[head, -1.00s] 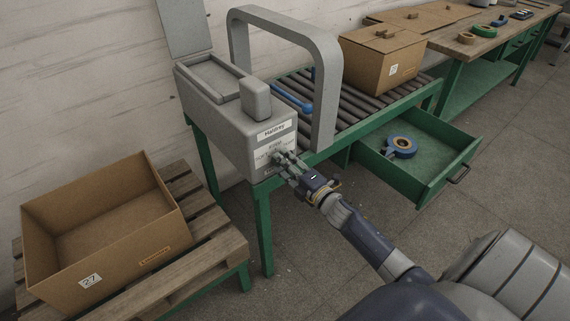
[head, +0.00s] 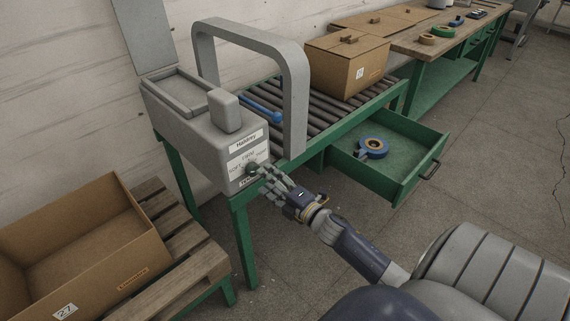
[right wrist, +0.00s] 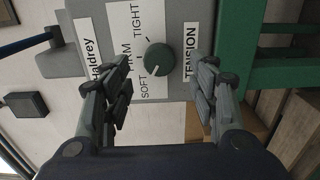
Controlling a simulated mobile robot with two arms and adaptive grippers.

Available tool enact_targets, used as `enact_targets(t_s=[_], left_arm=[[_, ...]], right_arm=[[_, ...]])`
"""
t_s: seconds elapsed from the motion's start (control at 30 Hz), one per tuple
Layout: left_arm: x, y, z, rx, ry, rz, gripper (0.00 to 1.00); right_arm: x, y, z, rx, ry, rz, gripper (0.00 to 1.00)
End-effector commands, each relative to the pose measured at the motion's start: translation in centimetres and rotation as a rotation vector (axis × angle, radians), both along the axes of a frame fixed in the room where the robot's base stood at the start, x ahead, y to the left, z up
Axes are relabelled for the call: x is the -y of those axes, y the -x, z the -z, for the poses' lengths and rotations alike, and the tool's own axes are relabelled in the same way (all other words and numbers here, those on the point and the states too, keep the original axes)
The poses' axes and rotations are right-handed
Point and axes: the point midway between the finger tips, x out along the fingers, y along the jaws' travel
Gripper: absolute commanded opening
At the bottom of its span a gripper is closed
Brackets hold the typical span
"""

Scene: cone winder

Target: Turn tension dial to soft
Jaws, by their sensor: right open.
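The tension dial (right wrist: 158,57) is a round dark green knob on the grey machine's front panel (right wrist: 180,88). Its white mark is at the lower edge in the right wrist view, pointing toward the SOFT label (right wrist: 150,84). FIRM and TIGHT are printed further up, and a TENSION label is to the right. In the head view the dial (head: 252,169) shows just past my right fingertips. My right gripper (head: 264,175) is open and empty, its fingers (right wrist: 160,85) on either side of the dial with gaps between. My left gripper is not in view.
A roller conveyor (head: 318,105) on a green frame runs behind the machine's grey arch, with a cardboard box (head: 345,70) on it. An open carton (head: 95,245) rests on a pallet at left.

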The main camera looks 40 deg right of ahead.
Motion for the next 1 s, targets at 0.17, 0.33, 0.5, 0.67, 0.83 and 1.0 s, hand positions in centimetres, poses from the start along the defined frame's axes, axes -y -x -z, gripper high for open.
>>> enact_targets(t_s=[0.17, 0.33, 0.5, 0.67, 0.83, 1.0], left_arm=[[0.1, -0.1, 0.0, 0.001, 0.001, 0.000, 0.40], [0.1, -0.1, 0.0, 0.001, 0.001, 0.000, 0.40], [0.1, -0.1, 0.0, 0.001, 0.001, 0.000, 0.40], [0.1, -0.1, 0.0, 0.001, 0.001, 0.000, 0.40], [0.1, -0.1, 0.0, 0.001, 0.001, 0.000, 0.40], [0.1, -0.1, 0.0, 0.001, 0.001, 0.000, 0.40]], right_arm=[[0.2, 3.4, 0.1, -0.003, -0.001, 0.001, 0.54], [0.4, 5.8, 0.1, -0.003, -0.001, 0.001, 0.54], [0.5, 7.2, 0.0, 0.000, 0.000, 0.000, 0.54], [0.6, 7.6, 0.0, -0.001, 0.001, 0.000, 0.54], [0.6, 7.6, 0.0, 0.000, 0.001, 0.000, 0.54], [0.6, 7.5, 0.0, 0.000, 0.001, 0.000, 0.54]])
